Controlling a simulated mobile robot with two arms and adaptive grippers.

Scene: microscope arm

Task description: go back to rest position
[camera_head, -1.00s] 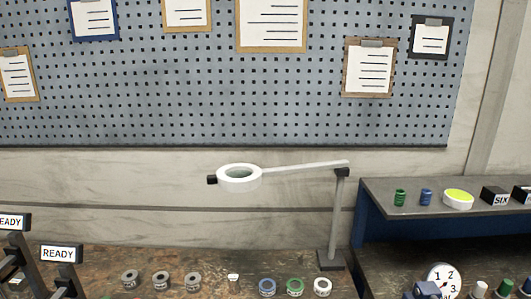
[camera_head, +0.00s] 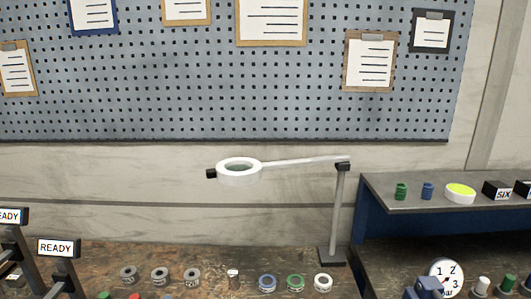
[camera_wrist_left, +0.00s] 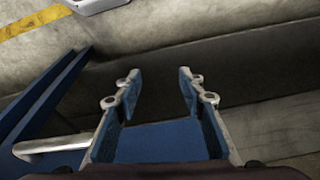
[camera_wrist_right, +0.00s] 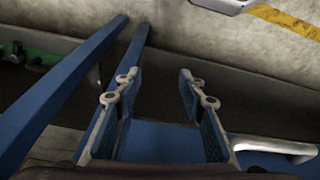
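The microscope arm (camera_head: 300,162) stands on the bench in the head view. Its white ring head (camera_head: 239,172) with a black knob points left, and its upright post (camera_head: 339,212) rises from a dark base. My left gripper (camera_wrist_left: 156,88) is open and empty in the left wrist view, over the floor and a blue bench frame. My right gripper (camera_wrist_right: 154,88) is open and empty in the right wrist view, also over blue frame parts and the floor. Neither gripper shows in the head view, and neither touches the microscope arm.
The wooden bench (camera_head: 210,258) carries several small grey, blue, green and white round items. READY signs (camera_head: 58,248) stand at the left. A shelf (camera_head: 395,203) with jars and a SIX block is at the right. A dial gauge (camera_head: 445,277) sits below it. A pegboard hangs behind.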

